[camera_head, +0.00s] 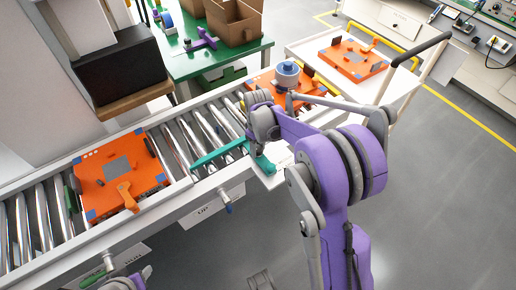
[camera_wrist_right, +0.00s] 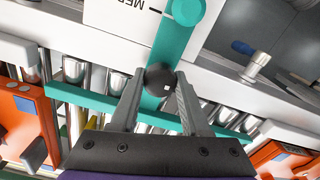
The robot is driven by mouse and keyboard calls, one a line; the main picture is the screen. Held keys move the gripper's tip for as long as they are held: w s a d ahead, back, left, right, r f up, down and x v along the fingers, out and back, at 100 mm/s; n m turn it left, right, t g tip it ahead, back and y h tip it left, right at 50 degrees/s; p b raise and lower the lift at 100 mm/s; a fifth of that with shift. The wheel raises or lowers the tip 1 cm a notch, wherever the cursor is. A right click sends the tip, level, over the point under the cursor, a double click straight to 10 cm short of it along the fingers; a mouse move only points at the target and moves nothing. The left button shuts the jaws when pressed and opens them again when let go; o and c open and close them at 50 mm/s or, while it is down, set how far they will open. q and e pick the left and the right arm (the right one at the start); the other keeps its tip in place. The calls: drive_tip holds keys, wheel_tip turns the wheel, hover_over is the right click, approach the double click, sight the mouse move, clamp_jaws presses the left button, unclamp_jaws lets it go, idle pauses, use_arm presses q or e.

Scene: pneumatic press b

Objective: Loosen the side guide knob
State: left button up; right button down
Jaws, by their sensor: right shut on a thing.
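The black round side guide knob (camera_wrist_right: 158,79) sits on a teal arm of the side guide (camera_wrist_right: 177,40). My right gripper (camera_wrist_right: 161,84) is shut on the knob, one finger on each side. In the head view the teal side guide (camera_head: 220,154) lies along the roller conveyor, and my right wrist hides the knob and fingertips. Of my left arm only a grey and purple part shows at the bottom left of the head view; its gripper is not visible.
The roller conveyor (camera_head: 183,143) carries an orange plate (camera_head: 98,190) at left and another orange fixture (camera_head: 262,80) beyond my wrist. A white cart (camera_head: 382,93) stands at the upper right. A green table (camera_head: 193,65) with cardboard boxes stands behind. Floor at right is clear.

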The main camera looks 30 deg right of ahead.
sight(258, 148)
idle(0.5)
drive_tip(key=shift+c, duration=1.9)
unclamp_jaws()
wheel_tip(258, 148, up, 11)
drive_tip(key=p, duration=0.1)
drive_tip(key=shift+f, duration=0.15)
